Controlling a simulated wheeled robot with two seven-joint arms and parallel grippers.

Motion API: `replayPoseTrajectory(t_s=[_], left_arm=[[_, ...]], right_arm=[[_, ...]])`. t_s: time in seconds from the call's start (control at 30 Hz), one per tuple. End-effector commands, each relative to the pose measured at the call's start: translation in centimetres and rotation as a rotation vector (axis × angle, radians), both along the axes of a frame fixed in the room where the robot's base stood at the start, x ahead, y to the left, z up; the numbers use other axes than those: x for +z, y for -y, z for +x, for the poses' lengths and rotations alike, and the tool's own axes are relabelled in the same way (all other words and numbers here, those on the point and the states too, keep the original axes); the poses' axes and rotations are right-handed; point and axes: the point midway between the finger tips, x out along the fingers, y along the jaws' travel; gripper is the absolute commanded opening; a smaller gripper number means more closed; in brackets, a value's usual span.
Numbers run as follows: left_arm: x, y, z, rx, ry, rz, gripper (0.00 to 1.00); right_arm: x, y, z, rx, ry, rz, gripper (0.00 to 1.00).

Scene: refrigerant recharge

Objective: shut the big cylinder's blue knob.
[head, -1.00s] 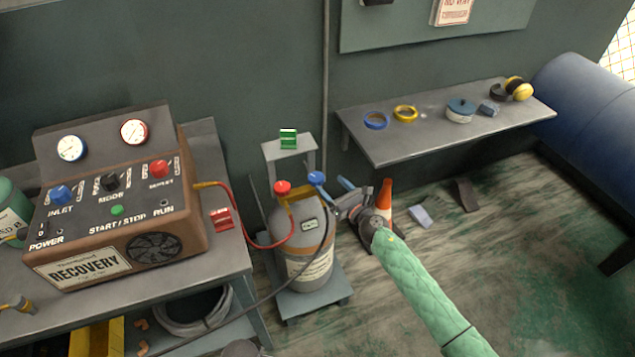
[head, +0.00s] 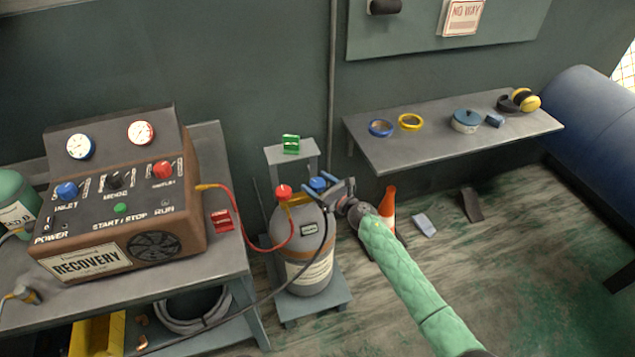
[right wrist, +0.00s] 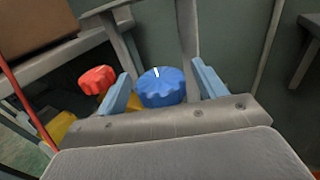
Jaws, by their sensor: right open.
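The big grey cylinder (head: 306,256) stands upright on a low platform, with a red knob (head: 283,191) and a blue knob (head: 318,184) on top. My right gripper (head: 323,190) is at the blue knob, coming in from the right. In the right wrist view the blue knob (right wrist: 161,87), with a white mark on its top, sits between the two light-blue fingers (right wrist: 163,92). The fingers are open, with a gap showing on each side of the knob. The red knob (right wrist: 97,79) lies outside the left finger. My left gripper is not in view.
The recovery machine (head: 115,195) stands on a bench at left. A red hose (head: 236,195) runs from it to the cylinder. A green-topped stand (head: 291,146) is behind the cylinder.

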Motion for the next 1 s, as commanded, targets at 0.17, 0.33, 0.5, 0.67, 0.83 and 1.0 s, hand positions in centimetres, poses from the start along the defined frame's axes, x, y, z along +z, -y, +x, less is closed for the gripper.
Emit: replayPoseTrajectory(t_s=[0.17,0.33,0.5,0.67,0.83,1.0], left_arm=[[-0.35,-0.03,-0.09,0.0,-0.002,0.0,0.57],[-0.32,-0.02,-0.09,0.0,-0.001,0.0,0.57],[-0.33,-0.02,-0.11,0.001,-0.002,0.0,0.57],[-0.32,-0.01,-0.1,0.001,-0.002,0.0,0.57],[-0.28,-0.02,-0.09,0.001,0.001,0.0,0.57],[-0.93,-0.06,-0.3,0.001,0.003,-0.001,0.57]], right_arm=[[-0.01,-0.21,0.19,0.0,0.0,0.0,0.7],[-0.01,-0.19,0.18,0.0,0.0,0.0,0.66],[0.0,-0.19,0.18,0.0,0.0,0.0,0.33],[0.0,-0.2,0.16,-0.001,-0.001,0.001,0.25],[0.03,-0.25,0.12,-0.03,-0.001,0.001,0.25],[0.14,-0.29,0.1,-0.11,0.0,0.001,0.25]])
